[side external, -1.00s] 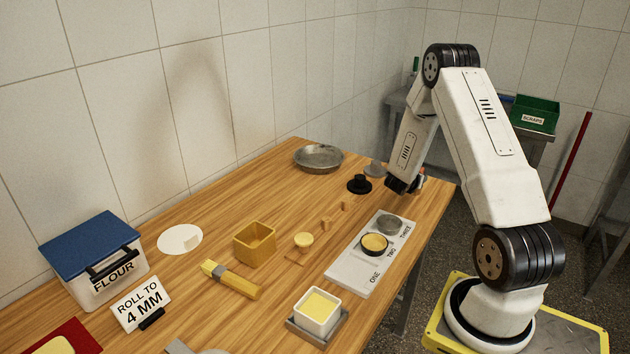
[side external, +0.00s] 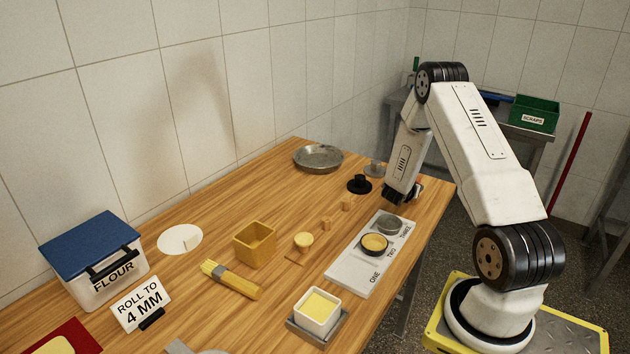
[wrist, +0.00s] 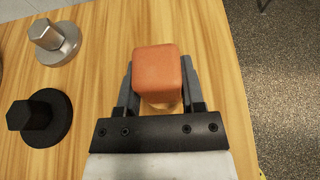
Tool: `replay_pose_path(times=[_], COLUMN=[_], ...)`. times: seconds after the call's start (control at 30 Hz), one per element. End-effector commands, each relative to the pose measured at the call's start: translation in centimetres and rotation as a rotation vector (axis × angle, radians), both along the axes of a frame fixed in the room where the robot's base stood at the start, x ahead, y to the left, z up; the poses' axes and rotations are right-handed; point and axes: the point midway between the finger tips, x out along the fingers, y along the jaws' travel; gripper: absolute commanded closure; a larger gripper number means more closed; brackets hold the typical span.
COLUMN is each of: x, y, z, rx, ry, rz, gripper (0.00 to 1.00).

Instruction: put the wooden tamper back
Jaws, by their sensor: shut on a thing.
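My gripper (wrist: 160,90) is shut on an orange-brown block with rounded corners (wrist: 157,70), which I take to be the wooden tamper's grip. A pale wood-coloured part shows just under it, between the fingers; the rest of its underside is hidden. In the side view my gripper (side external: 402,194) is low at the table's far right edge, and the held piece is mostly hidden there. A black tamper (side external: 359,185) and a grey metal tamper (side external: 375,169) stand to its left; the wrist view shows the black one (wrist: 40,117) and the grey one (wrist: 54,42).
A white board (side external: 352,276) marked ONE, TWO, THREE lies nearby, with a filled ring (side external: 374,243) and a metal ring (side external: 390,225). Small wooden pieces (side external: 327,223) and a round-topped piece (side external: 303,240) stand left of it. A metal pan (side external: 318,157) is at the back.

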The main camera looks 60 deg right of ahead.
Motion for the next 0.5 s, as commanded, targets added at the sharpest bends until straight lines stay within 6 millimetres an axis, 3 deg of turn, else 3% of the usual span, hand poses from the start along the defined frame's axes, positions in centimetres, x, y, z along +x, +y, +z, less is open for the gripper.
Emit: replay_pose_path(times=[0.1,0.13,0.23,0.5], x=[0.01,-0.01,-0.01,0.0], y=[-0.01,0.01,0.01,0.01], z=[-0.25,-0.33,-0.29,-0.28], rx=[-0.001,0.0,0.0,0.0], ry=[0.0,0.001,0.0,0.0], rz=[0.0,0.0,0.0,0.0], gripper=[1.0,0.47,0.15,0.15])
